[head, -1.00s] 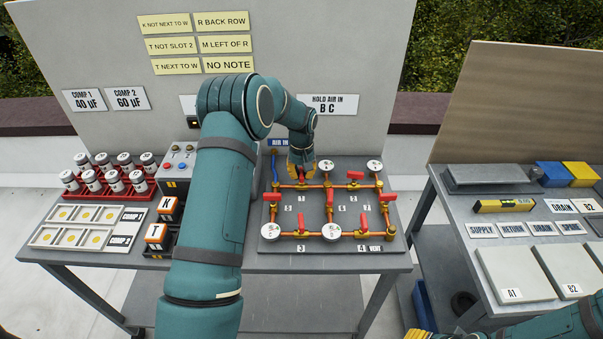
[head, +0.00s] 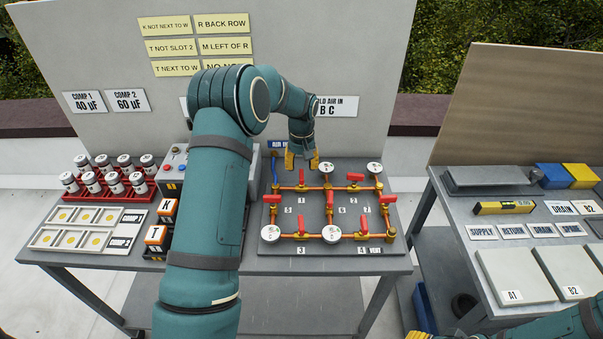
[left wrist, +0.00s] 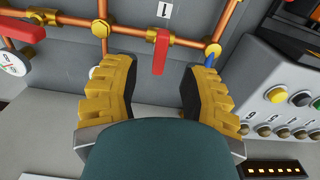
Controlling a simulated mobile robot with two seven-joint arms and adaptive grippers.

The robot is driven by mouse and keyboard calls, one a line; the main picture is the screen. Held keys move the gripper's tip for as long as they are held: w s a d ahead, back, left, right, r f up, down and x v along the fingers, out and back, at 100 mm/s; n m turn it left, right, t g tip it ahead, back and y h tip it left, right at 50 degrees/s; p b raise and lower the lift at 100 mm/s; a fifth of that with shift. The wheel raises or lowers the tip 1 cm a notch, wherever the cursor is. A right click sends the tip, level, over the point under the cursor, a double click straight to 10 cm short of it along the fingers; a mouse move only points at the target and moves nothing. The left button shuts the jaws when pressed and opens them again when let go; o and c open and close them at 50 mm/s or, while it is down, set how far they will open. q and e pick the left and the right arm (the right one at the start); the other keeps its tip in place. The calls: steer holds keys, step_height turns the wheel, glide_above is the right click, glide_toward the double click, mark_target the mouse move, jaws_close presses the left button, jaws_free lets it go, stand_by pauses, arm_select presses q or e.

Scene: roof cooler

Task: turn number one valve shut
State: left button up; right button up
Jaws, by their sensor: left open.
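The number one valve has a red handle (head: 301,177) on the upper copper pipe of the grey board (head: 340,172). In the left wrist view the red handle (left wrist: 160,53) stands across the pipe, near the label 1 (left wrist: 163,10). My left gripper (head: 302,160) is open just behind this handle in the head view. In the left wrist view its yellow fingers (left wrist: 158,75) are spread on either side of the handle's free end, with gaps and nothing held. My right gripper (head: 417,335) shows only as a yellow bit at the bottom edge.
Other red-handled valves (head: 355,176) and white gauges (head: 326,167) crowd the board. A blue hose (head: 275,170) runs near the left finger. A button box (head: 178,165) and cubes (head: 156,237) stand left. A second table (head: 470,215) stands right.

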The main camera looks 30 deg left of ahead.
mark_target(301, 174)
arm_select(q)
step_height(301, 174, up, 8)
steer(key=shift+f, duration=0.25)
steer(key=shift+s+f, duration=0.1)
stand_by(0.4)
